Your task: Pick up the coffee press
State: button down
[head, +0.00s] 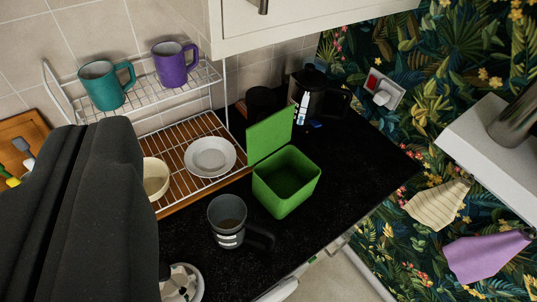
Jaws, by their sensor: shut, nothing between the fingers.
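My gripper (100,133) is the large dark shape at the lower left. Its two fingers are shut together with a thin seam between them, and it is empty. It is well apart from the pot, to the left and nearer the camera.
A green open box (286,186) stands in front of the pot. A wire rack (175,133) holds a teal mug (103,87), a purple mug (176,66) and dishes. A white cupboard (310,18) hangs above.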

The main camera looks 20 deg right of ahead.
aim_at(227, 214)
jog(key=u, duration=0.45)
jog(key=k, duration=1.1)
jog(key=z, duration=0.45)
